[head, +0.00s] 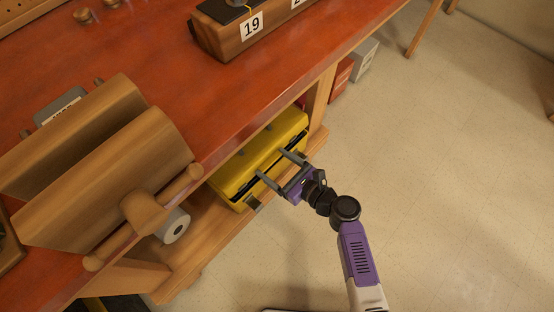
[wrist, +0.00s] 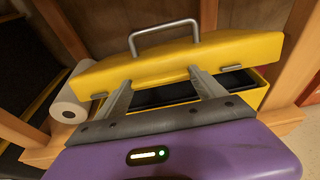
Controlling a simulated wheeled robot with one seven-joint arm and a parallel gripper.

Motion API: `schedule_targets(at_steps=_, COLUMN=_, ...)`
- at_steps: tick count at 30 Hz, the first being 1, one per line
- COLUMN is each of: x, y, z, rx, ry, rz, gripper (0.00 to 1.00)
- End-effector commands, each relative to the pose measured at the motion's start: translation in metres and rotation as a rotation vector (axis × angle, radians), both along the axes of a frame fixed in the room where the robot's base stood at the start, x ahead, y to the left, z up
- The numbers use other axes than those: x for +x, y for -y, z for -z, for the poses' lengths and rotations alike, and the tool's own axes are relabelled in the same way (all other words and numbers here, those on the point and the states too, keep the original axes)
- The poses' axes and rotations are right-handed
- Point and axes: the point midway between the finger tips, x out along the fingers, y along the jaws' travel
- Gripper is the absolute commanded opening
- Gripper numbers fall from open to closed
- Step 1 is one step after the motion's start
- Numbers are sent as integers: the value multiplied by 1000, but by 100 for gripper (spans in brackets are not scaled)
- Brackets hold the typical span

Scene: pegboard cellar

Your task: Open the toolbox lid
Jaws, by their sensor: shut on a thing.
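The yellow toolbox stands on the low shelf under the red bench. Its lid (head: 262,143) is partly raised, with a dark gap between it and the box body (wrist: 252,97). In the wrist view the lid (wrist: 235,50) spans the picture, with a grey metal handle (wrist: 165,27) on top. My gripper (head: 280,169) is at the front of the toolbox. The fingers hide part of the gap.
The red benchtop (head: 180,70) overhangs the shelf (head: 195,262). A wooden vise (head: 110,185) juts out at the left. A white paper roll (wrist: 70,105) is left of the toolbox. A wooden leg (head: 318,108) stands close at its right. The floor in front is clear.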

Motion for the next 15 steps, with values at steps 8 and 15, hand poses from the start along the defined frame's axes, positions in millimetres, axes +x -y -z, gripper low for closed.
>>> schedule_targets(at_steps=8, x=6, y=-7, z=-33, rx=-84, ry=-63, rz=-1, gripper=7)
schedule_targets(at_steps=15, x=12, y=-15, z=-51, rx=-156, ry=-120, rz=-1, gripper=7)
